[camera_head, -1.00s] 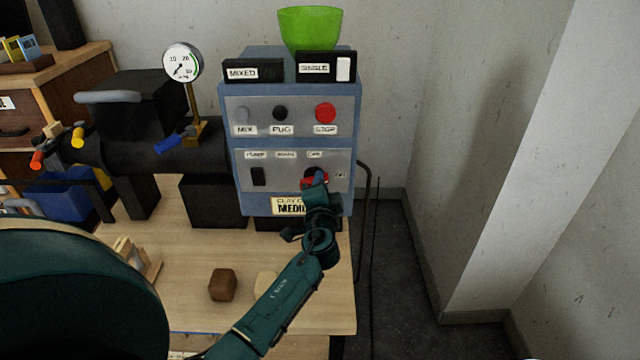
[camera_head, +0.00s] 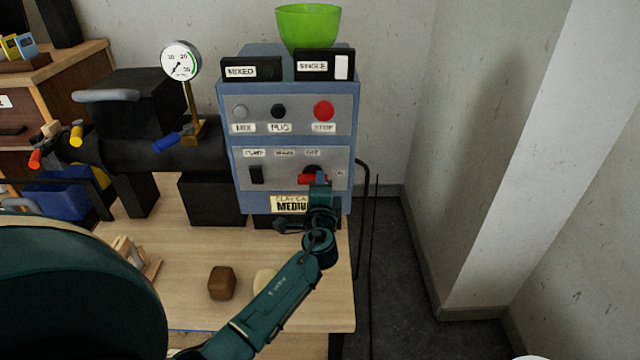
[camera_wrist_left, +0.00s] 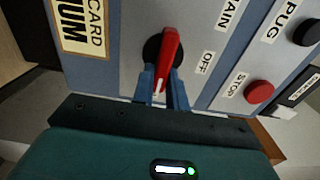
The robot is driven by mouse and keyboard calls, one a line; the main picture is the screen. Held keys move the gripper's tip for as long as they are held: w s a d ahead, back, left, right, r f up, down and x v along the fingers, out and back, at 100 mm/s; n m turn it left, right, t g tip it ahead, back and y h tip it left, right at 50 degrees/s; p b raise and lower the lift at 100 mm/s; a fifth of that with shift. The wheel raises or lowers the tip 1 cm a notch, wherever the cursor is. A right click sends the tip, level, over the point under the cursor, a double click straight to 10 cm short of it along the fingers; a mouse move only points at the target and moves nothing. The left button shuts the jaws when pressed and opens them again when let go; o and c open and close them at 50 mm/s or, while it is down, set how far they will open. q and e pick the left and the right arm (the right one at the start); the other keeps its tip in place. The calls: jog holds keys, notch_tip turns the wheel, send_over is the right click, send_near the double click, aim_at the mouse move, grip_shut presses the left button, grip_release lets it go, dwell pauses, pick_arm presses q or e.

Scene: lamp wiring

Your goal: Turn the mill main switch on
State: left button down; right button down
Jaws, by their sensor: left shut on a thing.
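The mill's blue control box (camera_head: 226,115) faces me at the back of the bench. Its main switch has a red handle (camera_head: 305,179) on a black disc, below the "OFF" label and left of the "ON" label. The handle lies roughly level on the panel. In the left wrist view the red handle (camera_wrist_left: 170,50) stands out from its black disc, with a white mark at its lower end. My left gripper (camera_head: 319,188) is shut on the handle, one blue finger (camera_wrist_left: 162,88) on each side. The gripper partly covers the switch in the head view. My right gripper is not in view.
A red stop button (camera_head: 323,110) sits above the switch, and a black pump switch (camera_head: 256,174) to its left. A "MEDIUM" card (camera_head: 288,204) is below. A brown block (camera_head: 222,282) lies on the wooden bench (camera_head: 185,290).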

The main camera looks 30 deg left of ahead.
pick_arm(q)
jog(key=shift+r, duration=0.1)
jog(key=c, duration=1.4)
grip_release()
jog(key=b+v, duration=0.1)
jog(key=v, duration=1.2)
